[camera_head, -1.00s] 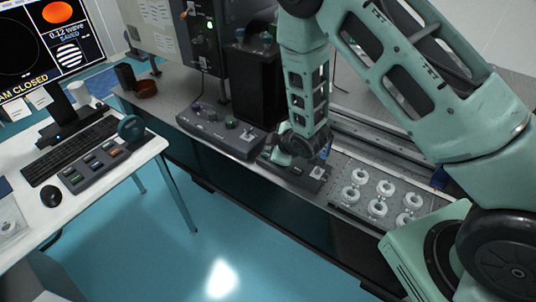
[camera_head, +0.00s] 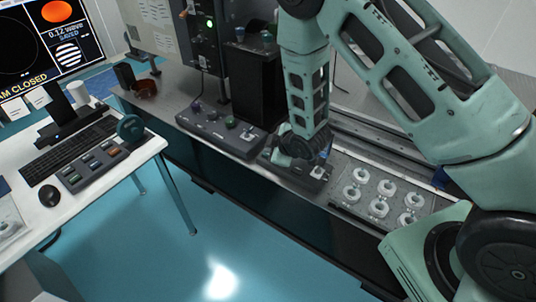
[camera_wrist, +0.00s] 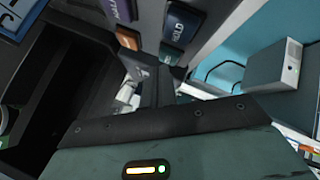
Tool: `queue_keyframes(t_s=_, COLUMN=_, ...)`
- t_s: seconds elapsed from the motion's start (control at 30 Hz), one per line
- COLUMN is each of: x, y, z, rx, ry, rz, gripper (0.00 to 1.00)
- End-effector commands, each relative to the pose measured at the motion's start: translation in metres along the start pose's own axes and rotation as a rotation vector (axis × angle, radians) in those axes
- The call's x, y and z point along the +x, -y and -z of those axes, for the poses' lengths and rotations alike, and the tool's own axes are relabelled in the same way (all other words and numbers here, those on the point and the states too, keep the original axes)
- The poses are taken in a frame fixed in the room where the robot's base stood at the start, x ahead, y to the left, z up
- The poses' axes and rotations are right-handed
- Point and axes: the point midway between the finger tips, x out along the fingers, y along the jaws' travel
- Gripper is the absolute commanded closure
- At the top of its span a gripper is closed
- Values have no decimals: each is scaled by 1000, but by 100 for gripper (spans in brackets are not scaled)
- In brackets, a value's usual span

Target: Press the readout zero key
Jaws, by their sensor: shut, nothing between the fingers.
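My gripper (camera_head: 298,155) is over a dark box (camera_head: 316,174) near the front edge of the bench, and it hides much of that box. In the wrist view, my shut, empty fingers (camera_wrist: 150,75) reach toward a panel of coloured keys. A blue key (camera_wrist: 184,22) reads HOLD. A purple key (camera_wrist: 118,10), an orange key (camera_wrist: 128,40) and a green key (camera_wrist: 170,54) are beside it. The fingertips are close to the orange and green keys; I cannot tell whether they touch one. No label reading zero is legible.
A grey control box (camera_head: 222,130) with knobs stands left of my gripper. A tray of white ring-shaped parts (camera_head: 380,195) lies to the right. A black block (camera_head: 256,85) stands behind. The desk (camera_head: 100,200) at left holds a keyboard and another key box (camera_head: 95,165).

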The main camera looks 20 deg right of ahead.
Motion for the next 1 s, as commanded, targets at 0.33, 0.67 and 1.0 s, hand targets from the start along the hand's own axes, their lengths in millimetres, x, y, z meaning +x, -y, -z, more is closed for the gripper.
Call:
queue_keyframes(t_s=0.33, x=2, y=2, z=-2, rx=0, ry=0, rz=0, gripper=100)
queue_keyframes(t_s=0.67, x=5, y=3, z=-3, rx=0, ry=0, rz=0, gripper=100)
queue_keyframes(t_s=1.0, x=6, y=4, z=-4, rx=0, ry=0, rz=0, gripper=100)
